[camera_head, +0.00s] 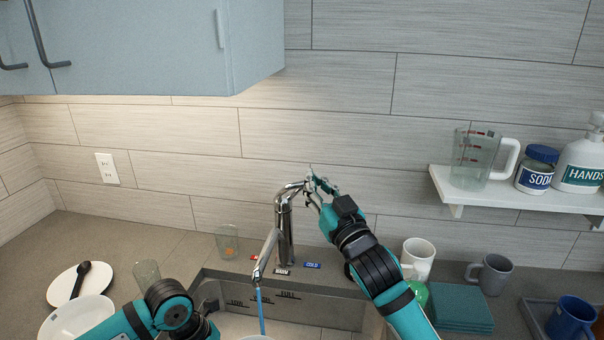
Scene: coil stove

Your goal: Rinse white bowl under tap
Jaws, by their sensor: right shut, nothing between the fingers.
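The chrome tap (284,225) stands behind the sink (320,304), with a thin blue stream of water (261,312) falling from its spout. My right gripper (312,186) is shut and empty at the top of the tap, close to its lever; whether it touches cannot be told. A pale rim (257,338) shows under the stream at the bottom edge, mostly cut off. A white bowl (75,322) is at the lower left, partly hidden by my left arm. The fingers of my left gripper are out of the picture, so its hold is hidden.
A white plate with a black spoon (82,280) and a glass (147,276) stand left of the sink. Another glass (227,242) stands behind it. White mug (418,258), grey mug (490,274) and teal cloths (460,307) are at right, below a shelf (500,196).

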